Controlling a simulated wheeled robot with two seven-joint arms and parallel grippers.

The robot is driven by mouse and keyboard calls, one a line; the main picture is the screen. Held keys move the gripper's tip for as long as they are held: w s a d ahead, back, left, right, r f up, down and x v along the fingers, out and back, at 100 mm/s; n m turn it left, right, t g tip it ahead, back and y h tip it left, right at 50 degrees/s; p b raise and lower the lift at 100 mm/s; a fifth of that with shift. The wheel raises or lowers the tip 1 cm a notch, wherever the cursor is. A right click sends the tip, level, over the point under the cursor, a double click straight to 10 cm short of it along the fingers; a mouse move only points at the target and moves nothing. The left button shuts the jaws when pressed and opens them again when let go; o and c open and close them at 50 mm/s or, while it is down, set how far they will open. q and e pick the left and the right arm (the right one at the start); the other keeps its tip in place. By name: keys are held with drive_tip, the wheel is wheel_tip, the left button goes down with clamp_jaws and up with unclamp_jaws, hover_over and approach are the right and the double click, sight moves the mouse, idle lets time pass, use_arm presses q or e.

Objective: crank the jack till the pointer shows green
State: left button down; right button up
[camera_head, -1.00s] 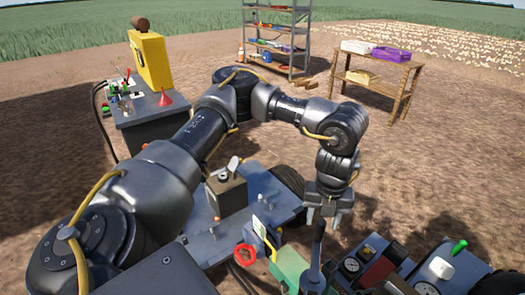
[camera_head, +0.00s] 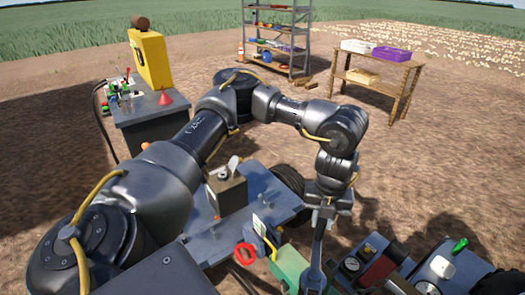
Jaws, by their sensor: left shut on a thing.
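My left gripper (camera_head: 325,207) points down at the right of the blue-grey machine deck. It is shut on the top of a grey upright handle (camera_head: 316,262), which looks like the jack's crank. The handle's lower end meets a grey round part beside a green box (camera_head: 290,264). A small pale plate with some green (camera_head: 261,226) stands left of the handle and may be the pointer's scale. I cannot make out a pointer on it. My right gripper is out of view.
A red ring (camera_head: 245,254) sits left of the green box. Panels with dials (camera_head: 352,264) and a green-handled lever (camera_head: 460,245) are at the lower right. A grey cabinet (camera_head: 150,120), a shelf rack (camera_head: 278,40) and a wooden table (camera_head: 380,77) stand farther back on bare soil.

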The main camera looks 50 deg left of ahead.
use_arm(q)
drive_tip(key=shift+d, duration=0.1)
drive_tip(key=shift+w+d+m, duration=0.35)
drive_tip(key=shift+d+m, duration=0.25)
drive_tip(key=shift+m, duration=0.2)
drive_tip(key=shift+d, duration=0.1)
drive_tip(key=shift+w+d+m, duration=0.2)
drive_tip(key=shift+d+m, duration=0.5)
drive_tip(key=shift+m, duration=0.1)
drive_tip(key=shift+d, duration=0.1)
drive_tip(key=shift+w+d+m, duration=0.1)
drive_tip(key=shift+d+m, duration=0.55)
drive_tip(key=shift+m, duration=0.15)
drive_tip(key=shift+d+f, duration=0.1)
